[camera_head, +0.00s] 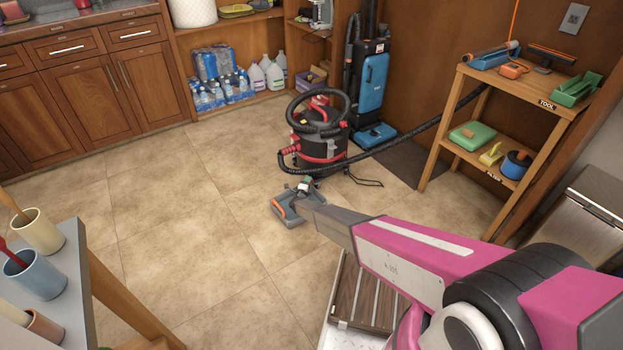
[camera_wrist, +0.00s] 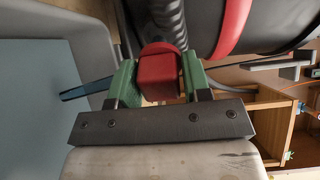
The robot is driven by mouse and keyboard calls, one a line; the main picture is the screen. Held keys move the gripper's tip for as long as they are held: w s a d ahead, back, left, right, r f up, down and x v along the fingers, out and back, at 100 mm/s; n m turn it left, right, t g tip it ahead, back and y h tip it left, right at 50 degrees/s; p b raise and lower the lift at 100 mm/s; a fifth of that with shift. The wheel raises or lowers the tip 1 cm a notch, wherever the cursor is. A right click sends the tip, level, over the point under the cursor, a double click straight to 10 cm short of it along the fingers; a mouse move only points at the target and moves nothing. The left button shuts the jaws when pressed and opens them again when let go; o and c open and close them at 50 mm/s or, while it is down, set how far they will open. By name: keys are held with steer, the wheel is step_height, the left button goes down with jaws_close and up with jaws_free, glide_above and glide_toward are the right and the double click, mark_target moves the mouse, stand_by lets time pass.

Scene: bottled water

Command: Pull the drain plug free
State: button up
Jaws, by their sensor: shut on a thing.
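The red drain plug (camera_wrist: 159,76) shows in the wrist view as a small red block with a rounded top. My gripper (camera_wrist: 158,82) is shut on it, one green finger pressed to each side. Behind it is the black drum with a red band (camera_wrist: 234,28), part of the wet vacuum (camera_head: 335,150). I cannot tell whether the plug still sits in its hole. In the head view my gripper (camera_head: 305,190) is low at the vacuum's front, and the plug is too small to make out there.
The vacuum's black hose (camera_head: 405,134) runs to the right, near a wooden tool shelf (camera_head: 445,130). A blue upright cleaner (camera_head: 371,80) stands behind. The tiled floor at left is clear.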

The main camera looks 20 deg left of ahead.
steer(key=shift+s, duration=0.65)
